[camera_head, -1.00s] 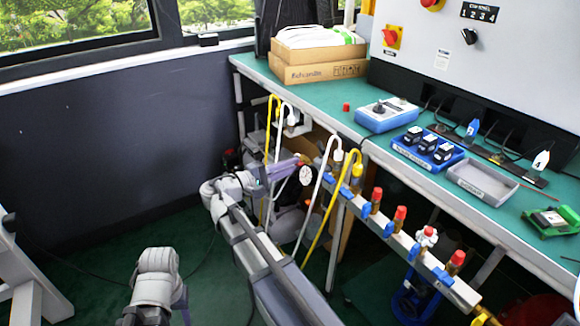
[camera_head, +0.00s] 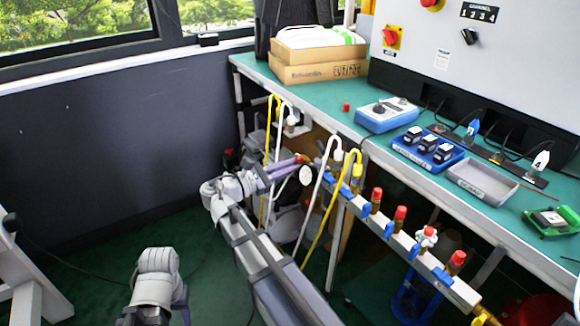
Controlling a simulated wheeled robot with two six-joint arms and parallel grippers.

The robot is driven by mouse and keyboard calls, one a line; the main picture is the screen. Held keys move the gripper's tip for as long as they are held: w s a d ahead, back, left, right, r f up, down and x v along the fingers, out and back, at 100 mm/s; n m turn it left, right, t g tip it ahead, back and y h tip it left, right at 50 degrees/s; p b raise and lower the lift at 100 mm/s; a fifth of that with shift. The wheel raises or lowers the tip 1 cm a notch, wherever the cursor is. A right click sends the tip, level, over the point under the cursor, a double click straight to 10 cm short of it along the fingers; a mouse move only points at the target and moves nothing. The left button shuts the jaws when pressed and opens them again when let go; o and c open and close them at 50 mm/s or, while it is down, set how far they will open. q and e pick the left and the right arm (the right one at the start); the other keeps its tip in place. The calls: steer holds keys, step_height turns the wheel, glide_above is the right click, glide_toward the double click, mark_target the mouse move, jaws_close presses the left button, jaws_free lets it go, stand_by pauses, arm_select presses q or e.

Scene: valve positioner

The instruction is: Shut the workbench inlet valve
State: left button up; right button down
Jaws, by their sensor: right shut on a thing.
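The manifold rail (camera_head: 403,243) runs along the front of the workbench, with blue-handled valves and red-capped fittings on it. A round white pressure gauge (camera_head: 306,175) is at its far left end. My right gripper (camera_head: 300,160) is at this end, just above and left of the gauge. It is shut on a small part there, which appears to be the inlet valve handle. The fingers largely hide that part, so its exact angle cannot be told. My left arm shows at the bottom left, but its fingertips are not in view.
White and yellow hoses (camera_head: 322,196) hang close around the right gripper. The green workbench (camera_head: 330,105) carries a blue device (camera_head: 386,115), a blue tray (camera_head: 428,160), a grey tray (camera_head: 483,196) and cardboard boxes (camera_head: 318,70). The floor at left is mostly clear.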

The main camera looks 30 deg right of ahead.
steer(key=shift+n, duration=2.1)
steer(key=c, duration=0.9)
jaws_free()
steer(key=shift+s+a, duration=0.2)
steer(key=shift+a, duration=1.75)
steer(key=shift+s+a, duration=0.15)
steer(key=shift+a, duration=1.8)
